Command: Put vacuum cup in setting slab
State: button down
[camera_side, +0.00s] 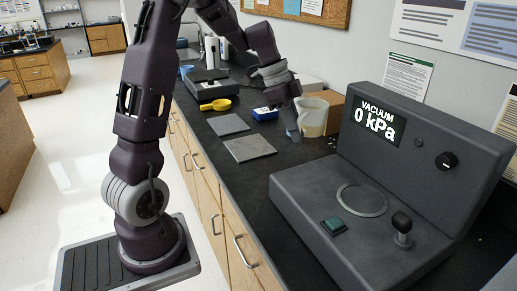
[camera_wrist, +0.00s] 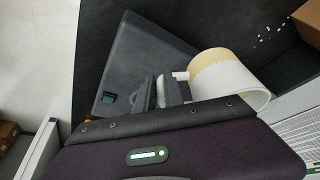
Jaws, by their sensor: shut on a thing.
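A beige, see-through cup with a handle (camera_side: 314,115) stands upright at the back of the black counter, left of the vacuum console. In the wrist view the same cup (camera_wrist: 232,78) shows at right, with its handle toward my fingers. My gripper (camera_side: 296,128) is shut on the cup's handle, at the cup's left side. Its fingers (camera_wrist: 165,92) show in the wrist view. I cannot tell whether the cup touches the counter. Two flat slabs lie left of it: a grey slab (camera_side: 249,148) in front and a blue-grey slab (camera_side: 228,124) behind.
The vacuum console (camera_side: 300,203) reads 0 kPa and has a bare ring (camera_side: 362,200), a green button (camera_side: 333,225) and a knobbed lever (camera_side: 403,226). A cardboard box (camera_side: 334,105) stands behind the cup. A blue box (camera_side: 265,113) and a yellow scoop (camera_side: 216,105) lie farther back.

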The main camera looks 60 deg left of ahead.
jog(key=s+a+f+n+t+y, duration=0.1)
jog(key=a+f+n+y, duration=0.1)
jog(key=a+n, duration=0.5)
jog(key=a+f+n+y, duration=0.2)
jog(key=a+f+n, duration=0.15)
jog(key=a, duration=0.65)
jog(key=shift+n, duration=0.45)
jog(key=f, duration=0.6)
jog(key=a+f, duration=0.1)
jog(key=f, duration=0.2)
jog(key=shift+s+a, duration=0.1)
jog(key=shift+s, duration=0.1)
jog(key=shift+f, duration=0.1)
jog(key=shift+f, duration=0.15)
jog(key=c, duration=1.5)
grip_release()
jog(key=shift+o, duration=0.2)
